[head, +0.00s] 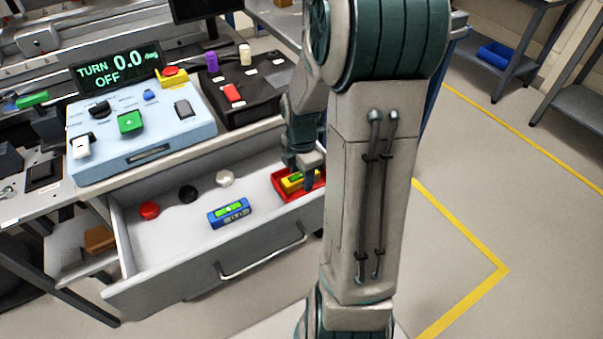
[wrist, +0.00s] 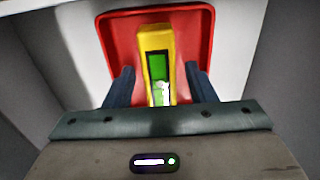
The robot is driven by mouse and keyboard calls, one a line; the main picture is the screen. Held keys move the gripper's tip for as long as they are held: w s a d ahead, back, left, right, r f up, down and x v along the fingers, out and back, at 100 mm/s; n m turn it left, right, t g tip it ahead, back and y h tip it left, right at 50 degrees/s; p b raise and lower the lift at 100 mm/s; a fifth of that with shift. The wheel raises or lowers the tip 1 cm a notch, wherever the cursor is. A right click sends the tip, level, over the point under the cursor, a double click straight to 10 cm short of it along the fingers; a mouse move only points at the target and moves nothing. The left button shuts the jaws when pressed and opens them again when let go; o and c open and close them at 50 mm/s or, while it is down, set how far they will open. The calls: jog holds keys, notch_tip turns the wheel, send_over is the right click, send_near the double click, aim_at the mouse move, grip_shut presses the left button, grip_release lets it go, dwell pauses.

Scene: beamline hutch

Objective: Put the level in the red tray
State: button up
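A yellow level (head: 290,186) with a green vial lies in the red tray (head: 284,198) at the right end of the open drawer. In the wrist view the yellow level (wrist: 157,38) lies lengthwise inside the red tray (wrist: 120,40). My gripper (wrist: 160,78) is open over the tray, with a finger on each side of the yellow level and a visible gap on both sides. In the head view my gripper (head: 310,170) is partly hidden by my arm. A blue level-like block (head: 230,212) with a green window lies in the middle of the drawer.
The drawer walls are close around the tray.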

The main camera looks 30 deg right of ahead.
notch_tip(320, 180, up, 12)
jog(key=p, duration=0.4)
jog(key=s+a+r+m, duration=0.1)
jog(key=s+a+m, duration=0.3)
jog(key=m, duration=0.2)
jog(key=s+a+r+m+t, duration=0.1)
jog(key=s+a+m, duration=0.2)
jog(key=m, duration=0.3)
jog(key=s+a+r+m, duration=0.1)
jog(key=s+a+m, duration=0.3)
jog(key=s+m, duration=0.1)
jog(key=shift+s+a+r+m+t, duration=0.1)
jog(key=shift+a+r+m+t, duration=0.25)
jog(key=shift+m, duration=0.35)
